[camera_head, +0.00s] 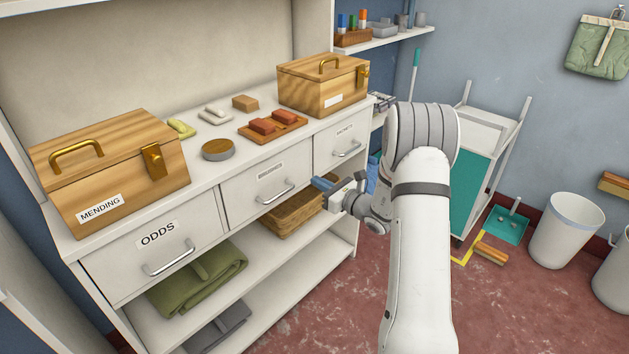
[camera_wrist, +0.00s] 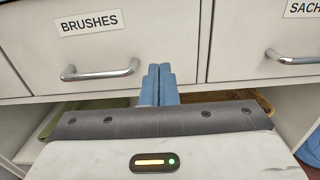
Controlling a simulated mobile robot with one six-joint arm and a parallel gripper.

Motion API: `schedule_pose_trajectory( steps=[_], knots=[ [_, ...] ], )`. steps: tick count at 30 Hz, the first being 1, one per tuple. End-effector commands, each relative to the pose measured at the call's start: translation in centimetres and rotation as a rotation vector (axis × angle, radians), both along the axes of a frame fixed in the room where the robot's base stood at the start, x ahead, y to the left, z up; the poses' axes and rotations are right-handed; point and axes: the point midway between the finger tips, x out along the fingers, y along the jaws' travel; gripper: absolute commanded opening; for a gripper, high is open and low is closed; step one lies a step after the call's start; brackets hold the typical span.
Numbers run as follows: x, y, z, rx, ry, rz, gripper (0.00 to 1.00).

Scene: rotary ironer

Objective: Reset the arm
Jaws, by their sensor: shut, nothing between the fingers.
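My gripper (camera_head: 322,184) is in front of the white drawer unit, near the lower edge of the middle drawer. In the wrist view its two blue fingers (camera_wrist: 158,85) are together with nothing between them. They point at the gap between the BRUSHES drawer (camera_wrist: 110,40) and the SACH drawer (camera_wrist: 270,40), whose label is cut off by the picture edge. The fingers are apart from both drawer handles. The BRUSHES handle (camera_head: 275,194) is to the left of the gripper, and the right drawer's handle (camera_head: 347,150) is above and right. All drawers look shut.
The MENDING box (camera_head: 110,170) and another wooden box (camera_head: 322,85) stand on the unit's top, with small blocks between. A basket (camera_head: 290,218) and green cloth (camera_head: 200,280) lie on the shelf below. A cart (camera_head: 480,150) and bin (camera_head: 565,232) stand right.

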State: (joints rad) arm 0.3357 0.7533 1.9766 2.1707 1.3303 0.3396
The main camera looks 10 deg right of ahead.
Motion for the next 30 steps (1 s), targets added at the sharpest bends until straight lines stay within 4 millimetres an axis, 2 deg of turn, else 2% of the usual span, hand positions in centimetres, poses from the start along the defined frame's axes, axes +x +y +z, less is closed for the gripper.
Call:
schedule_pose_trajectory(
  steps=[3, 7, 12, 17, 20, 23, 27, 30],
  knots=[
    [-2.4, -1.7, 0.0, 0.001, 0.003, -0.003, 0.00],
    [-4.3, -3.0, -0.1, 0.000, 0.004, -0.002, 0.00],
    [-5.7, -3.8, -0.2, -0.001, 0.004, 0.000, 0.00],
    [-6.1, -3.8, 0.1, -0.005, 0.002, 0.008, 0.00],
    [-6.7, -2.3, 1.7, -0.044, -0.006, 0.067, 0.00],
    [-8.5, 1.1, 4.9, -0.139, -0.023, 0.201, 0.00],
    [-13.4, 6.9, 10.0, -0.357, -0.070, 0.470, 0.00],
    [-17.6, 10.0, 12.7, -0.535, -0.114, 0.662, 0.00]
  ],
)
